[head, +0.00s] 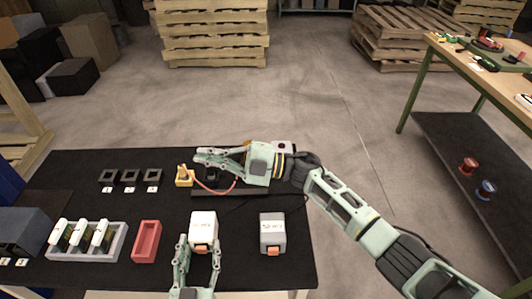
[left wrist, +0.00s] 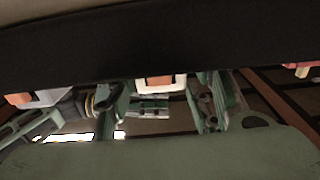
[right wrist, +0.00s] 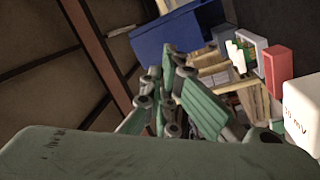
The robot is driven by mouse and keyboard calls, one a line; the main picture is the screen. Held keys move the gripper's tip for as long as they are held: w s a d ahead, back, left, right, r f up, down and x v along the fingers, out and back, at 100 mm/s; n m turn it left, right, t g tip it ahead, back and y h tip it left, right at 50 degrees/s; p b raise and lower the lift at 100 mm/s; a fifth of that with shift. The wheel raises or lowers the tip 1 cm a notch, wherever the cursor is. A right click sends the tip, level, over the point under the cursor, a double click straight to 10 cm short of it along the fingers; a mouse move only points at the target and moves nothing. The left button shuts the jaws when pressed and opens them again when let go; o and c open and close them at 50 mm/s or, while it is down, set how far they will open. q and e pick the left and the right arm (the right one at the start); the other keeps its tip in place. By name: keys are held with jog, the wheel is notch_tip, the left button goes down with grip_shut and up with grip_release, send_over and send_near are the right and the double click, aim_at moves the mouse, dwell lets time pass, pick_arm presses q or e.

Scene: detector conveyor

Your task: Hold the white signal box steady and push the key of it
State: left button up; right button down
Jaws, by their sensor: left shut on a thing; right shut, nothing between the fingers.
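The white signal box (head: 203,225) stands on the black table, with its orange key (head: 200,248) on the near side. My left gripper (head: 199,245) is shut on the white box, one finger on each side. The box and its orange key also show between the fingers in the left wrist view (left wrist: 160,82), and the box shows at the right edge of the right wrist view (right wrist: 300,112). My right gripper (head: 198,157) is shut and empty, behind the white box and above the table's far part, near a small yellow device (head: 184,174).
A grey box (head: 272,225) with an orange key stands right of the white box. A red tray (head: 146,241) and a grey rack (head: 116,247) of white-and-green modules stand left. Several dark square holders (head: 131,178) sit behind them.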

pick_arm(q)
jog(key=shift+s+f, duration=0.1)
jog(key=shift+f, duration=0.2)
pick_arm(e)
jog(key=w+d+f+m+t+h, duration=0.1)
jog(key=w+d+f+m+t, duration=0.2)
jog(key=d, duration=0.4)
jog(key=w+d+f+m+t+h, duration=0.2)
jog(key=w+d+f+m+t, duration=0.2)
jog(key=d+f+t, duration=0.1)
jog(key=d+t, duration=0.1)
jog(key=d, duration=0.1)
jog(key=shift+w+d+t+h, duration=0.3)
jog(key=shift+t, duration=0.1)
jog(key=shift+r, duration=0.1)
pick_arm(q)
jog(key=o, duration=1)
jog(key=shift+c, duration=0.2)
jog(key=o, duration=0.5)
jog(key=shift+r, duration=0.1)
jog(key=shift+r, duration=0.1)
